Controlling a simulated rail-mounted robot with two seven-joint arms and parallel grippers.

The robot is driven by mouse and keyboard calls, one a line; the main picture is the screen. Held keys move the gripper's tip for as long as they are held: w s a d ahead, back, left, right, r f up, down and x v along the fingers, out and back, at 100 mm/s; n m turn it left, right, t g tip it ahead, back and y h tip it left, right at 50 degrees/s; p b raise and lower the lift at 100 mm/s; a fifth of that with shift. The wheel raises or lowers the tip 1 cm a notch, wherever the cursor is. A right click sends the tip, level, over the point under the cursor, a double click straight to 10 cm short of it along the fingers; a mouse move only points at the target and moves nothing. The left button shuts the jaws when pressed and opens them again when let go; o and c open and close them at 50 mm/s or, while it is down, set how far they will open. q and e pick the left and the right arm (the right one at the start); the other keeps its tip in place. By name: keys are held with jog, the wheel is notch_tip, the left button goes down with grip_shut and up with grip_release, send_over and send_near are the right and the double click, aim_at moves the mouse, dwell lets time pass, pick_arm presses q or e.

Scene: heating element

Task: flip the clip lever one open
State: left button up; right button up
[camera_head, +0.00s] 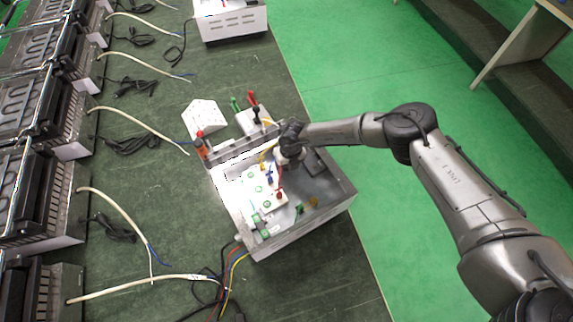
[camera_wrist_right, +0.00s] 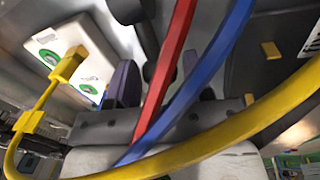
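The open metal box (camera_head: 305,220) holds a white terminal block (camera_head: 250,188) with green round marks and small coloured plugs. The block also shows at the upper left of the wrist view (camera_wrist_right: 88,52). I cannot make out which part is clip lever one. My right gripper (camera_head: 284,162) points down into the box at the block's upper right. In the wrist view its two dark fingers stand apart, with no object clearly held. Red (camera_wrist_right: 168,70), blue (camera_wrist_right: 205,85) and yellow (camera_wrist_right: 225,130) wires cross in front of the fingers and partly hide them. My left gripper is not in view.
Red and black plugs stand on a white unit (camera_head: 250,120) behind the box. A white folded card (camera_head: 204,118) stands beside it. Loose wires (camera_head: 225,285) lie at the box's lower left. Heater units (camera_head: 40,210) and cables line the bench's left side.

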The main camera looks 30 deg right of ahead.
grip_shut()
dwell(0.3)
jog(key=shift+w+r+g+b, duration=0.3)
jog(key=shift+g+b, duration=0.5)
jog(key=shift+b, duration=0.1)
jog(key=g+b, duration=0.1)
jog(key=b, duration=0.1)
jog(key=w+r+g+b, duration=0.1)
jog(key=g+b, duration=0.1)
jog(key=b, duration=0.1)
jog(key=g+b, duration=0.1)
jog(key=b, duration=0.1)
jog(key=shift+w+r+b, duration=0.15)
jog(key=shift+r+b, duration=0.15)
jog(key=shift+w+r+m+g+b, duration=0.25)
jog(key=shift+r+g+b, duration=0.35)
jog(key=shift+b, duration=0.5)
jog(key=shift+f, duration=0.15)
